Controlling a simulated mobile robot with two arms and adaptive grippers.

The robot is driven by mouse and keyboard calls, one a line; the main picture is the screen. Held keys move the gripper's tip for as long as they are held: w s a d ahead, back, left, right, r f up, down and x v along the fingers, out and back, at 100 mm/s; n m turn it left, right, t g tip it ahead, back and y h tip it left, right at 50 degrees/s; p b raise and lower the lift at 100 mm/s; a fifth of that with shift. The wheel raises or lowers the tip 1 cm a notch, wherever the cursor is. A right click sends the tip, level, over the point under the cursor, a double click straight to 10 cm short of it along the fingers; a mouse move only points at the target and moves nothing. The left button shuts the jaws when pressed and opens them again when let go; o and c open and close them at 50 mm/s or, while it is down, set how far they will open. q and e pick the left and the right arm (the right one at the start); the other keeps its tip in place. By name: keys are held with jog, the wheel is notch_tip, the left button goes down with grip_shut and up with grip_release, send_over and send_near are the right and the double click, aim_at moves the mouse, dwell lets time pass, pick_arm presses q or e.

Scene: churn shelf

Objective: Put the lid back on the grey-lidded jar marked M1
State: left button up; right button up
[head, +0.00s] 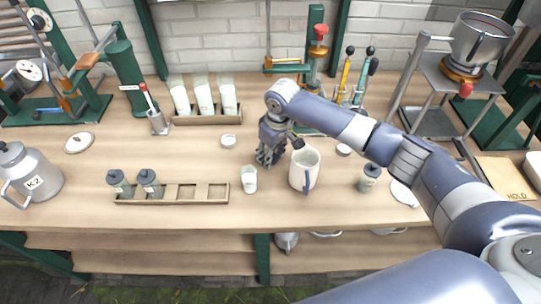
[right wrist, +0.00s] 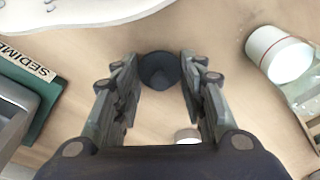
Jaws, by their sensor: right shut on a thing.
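My right gripper (head: 266,160) is above the middle of the bench, left of the white jug. In the right wrist view, its fingers (right wrist: 160,80) are shut on a small dark grey round lid (right wrist: 160,70). A small pale jar (head: 249,178) without a grey lid stands just below and left of the gripper in the head view; I cannot read its mark. Two grey-lidded jars (head: 119,184) (head: 149,183) stand in the left slots of the wooden rack, and another grey-lidded jar (head: 369,178) stands to the right. My left gripper is out of view.
The white jug (head: 304,172) stands close to the right gripper. The wooden rack (head: 218,198) has empty slots. A metal can (head: 35,180) stands far left; a tray with white-filled bottles (head: 203,98) is at the back. A glass jar with a white top (right wrist: 278,55) shows in the wrist view.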

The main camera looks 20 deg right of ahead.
notch_tip(320, 180, up, 10)
jog(key=b, duration=0.1)
dwell(0.4)
jog(key=s+d+r+m, duration=0.1)
jog(key=s+r+m, duration=0.5)
jog(key=s, duration=0.7)
jog(key=shift+s+d+r+h, duration=0.25)
jog(key=shift+d+r+h, duration=0.15)
jog(key=shift+r, duration=0.4)
jog(key=shift+w+a, duration=0.1)
